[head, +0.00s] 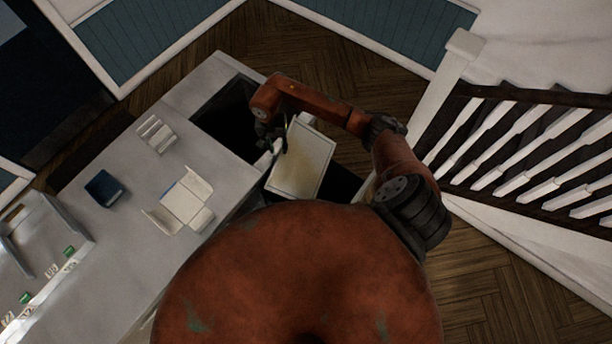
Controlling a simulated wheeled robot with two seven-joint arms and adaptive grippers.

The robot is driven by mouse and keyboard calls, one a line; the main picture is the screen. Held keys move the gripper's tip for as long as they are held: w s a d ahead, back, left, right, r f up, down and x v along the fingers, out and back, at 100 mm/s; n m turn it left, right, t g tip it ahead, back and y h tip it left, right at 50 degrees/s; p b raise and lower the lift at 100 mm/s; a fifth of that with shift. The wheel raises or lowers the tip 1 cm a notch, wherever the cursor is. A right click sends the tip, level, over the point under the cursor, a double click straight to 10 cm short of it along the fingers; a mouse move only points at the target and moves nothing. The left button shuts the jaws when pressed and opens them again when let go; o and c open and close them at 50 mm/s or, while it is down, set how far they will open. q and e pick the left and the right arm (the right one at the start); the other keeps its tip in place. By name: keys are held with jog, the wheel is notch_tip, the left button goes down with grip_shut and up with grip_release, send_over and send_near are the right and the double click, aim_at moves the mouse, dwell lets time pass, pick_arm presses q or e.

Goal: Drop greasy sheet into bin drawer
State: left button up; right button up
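A pale rectangular sheet (308,163) with a light border and a brownish greasy smear is beside the counter's right edge. My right gripper (273,146) is at the sheet's left edge and appears shut on it, though the fingertips are small and partly dark. A dark area (342,186) shows beside and below the sheet and looks like the open bin drawer. The sheet hides most of it, and my own body covers its near side. My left gripper is not in view.
The grey counter (120,245) has a dark recess (228,118), an unfolded white carton (185,199), a small white rack (156,134) and a dark blue box (106,188). A white stair railing (520,150) stands at right. Wooden floor (320,55) is clear behind.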

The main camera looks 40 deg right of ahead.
notch_tip(320, 180, up, 12)
jog(key=shift+w+a, duration=0.2)
dwell(0.7)
